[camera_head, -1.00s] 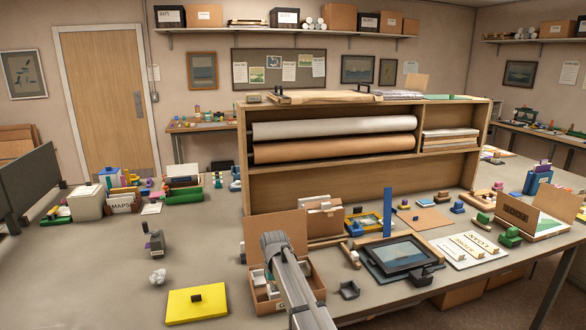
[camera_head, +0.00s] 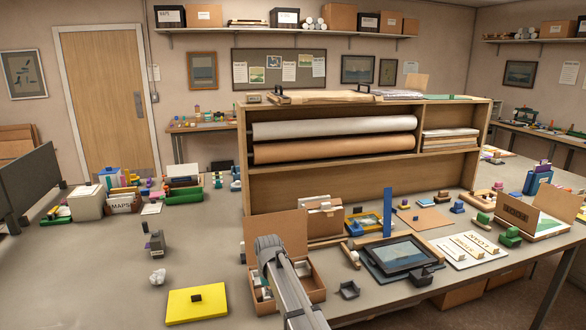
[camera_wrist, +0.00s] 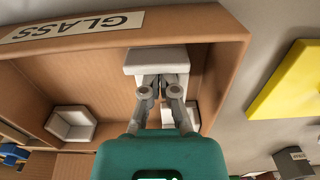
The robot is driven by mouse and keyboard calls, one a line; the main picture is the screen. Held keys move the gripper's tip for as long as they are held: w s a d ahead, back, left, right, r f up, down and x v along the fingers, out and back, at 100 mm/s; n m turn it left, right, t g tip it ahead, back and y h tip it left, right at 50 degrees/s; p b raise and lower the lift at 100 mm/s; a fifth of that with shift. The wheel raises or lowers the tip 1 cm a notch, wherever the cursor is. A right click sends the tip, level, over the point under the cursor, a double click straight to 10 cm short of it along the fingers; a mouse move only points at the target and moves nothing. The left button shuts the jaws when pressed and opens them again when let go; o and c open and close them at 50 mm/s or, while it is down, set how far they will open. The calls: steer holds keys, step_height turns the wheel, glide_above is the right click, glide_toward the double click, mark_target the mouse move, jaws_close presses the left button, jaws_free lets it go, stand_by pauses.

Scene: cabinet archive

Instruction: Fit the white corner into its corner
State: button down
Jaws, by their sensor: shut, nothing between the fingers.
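An open cardboard box (camera_wrist: 206,20) labelled GLASS fills most of the wrist view. A white corner (camera_wrist: 157,57) is inside it, beside the labelled wall. My gripper (camera_wrist: 160,82) is shut and empty, with its fingertips right at this corner's near edge; I cannot tell whether they touch it. A second white corner (camera_wrist: 72,123) shows its hollow at the left of the box. Another white piece (camera_wrist: 193,112) is partly hidden behind my fingers. In the head view the box (camera_head: 318,293) is at the table's front, and my arm hides my gripper.
A yellow panel (camera_head: 190,306) with a dark knob lies left of the box. A dark corner-shaped piece (camera_head: 349,290) lies right of it.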

steer(key=shift+s+a, duration=0.35)
steer(key=shift+s, duration=0.2)
steer(key=shift+s+a, duration=0.4)
steer(key=shift+s, duration=0.15)
steer(key=shift+s+a, duration=0.15)
steer(key=shift+s, duration=0.1)
steer(key=shift+w, duration=0.2)
steer(key=shift+w+d, duration=0.25)
steer(key=shift+r, duration=0.1)
step_height(320, 180, up, 8)
steer(key=p, duration=0.8)
stand_by(0.3)
